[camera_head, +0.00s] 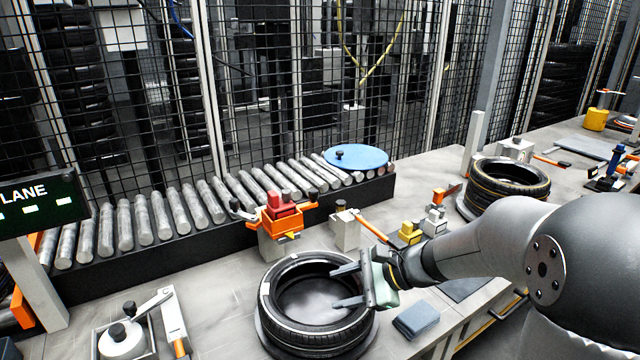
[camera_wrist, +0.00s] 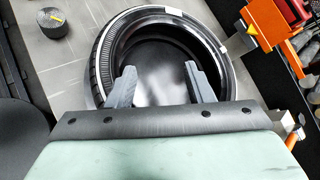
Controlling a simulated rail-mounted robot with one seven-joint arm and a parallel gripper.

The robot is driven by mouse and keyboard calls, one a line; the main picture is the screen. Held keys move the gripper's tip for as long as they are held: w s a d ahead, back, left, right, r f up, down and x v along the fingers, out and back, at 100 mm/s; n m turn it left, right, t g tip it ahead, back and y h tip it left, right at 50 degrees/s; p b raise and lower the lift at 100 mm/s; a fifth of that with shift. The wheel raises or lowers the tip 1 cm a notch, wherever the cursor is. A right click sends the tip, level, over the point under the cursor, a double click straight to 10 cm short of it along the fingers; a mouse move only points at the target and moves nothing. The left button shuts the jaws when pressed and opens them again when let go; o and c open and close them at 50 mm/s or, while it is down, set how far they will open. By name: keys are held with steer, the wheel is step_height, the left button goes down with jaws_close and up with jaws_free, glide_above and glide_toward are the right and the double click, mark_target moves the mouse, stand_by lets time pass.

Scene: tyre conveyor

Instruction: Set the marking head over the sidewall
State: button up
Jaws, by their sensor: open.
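A black tyre (camera_head: 275,320) lies flat on the bench at front centre, with pale marks on its upper sidewall; it also shows in the wrist view (camera_wrist: 104,62). An orange and red unit (camera_head: 282,218) on a grey post stands just behind the tyre. It looks like the marking head, but I cannot be sure; its orange part shows at upper right in the wrist view (camera_wrist: 268,32). My gripper (camera_head: 338,286) is open and empty, its two fingers (camera_wrist: 160,72) over the tyre's right side and centre opening, apart from the orange unit.
A roller conveyor (camera_head: 143,220) with a blue disc (camera_head: 356,157) runs behind. A second tyre (camera_head: 508,180) lies at right. A grey block with an orange lever (camera_head: 372,228) and yellow blocks (camera_head: 410,233) stand near my arm. A white clamp fixture (camera_head: 122,342) is at front left.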

steer(key=w+d+r+m+t+y, duration=0.1)
steer(key=w+m+t, duration=0.15)
steer(key=w, duration=0.35)
steer(key=w+r+m+t+y, duration=0.2)
steer(key=w+m, duration=0.2)
steer(key=w, duration=0.2)
steer(key=m+t+p, duration=0.2)
steer(key=m+t, duration=0.3)
steer(key=m, duration=0.1)
glide_toward(317, 193)
steer(key=shift+n, duration=0.25)
steer(key=p+x, duration=0.2)
steer(key=x, duration=0.9)
steer(key=shift+w+a+p, duration=0.1)
steer(key=shift+w+p, duration=0.05)
steer(key=shift+p, duration=0.15)
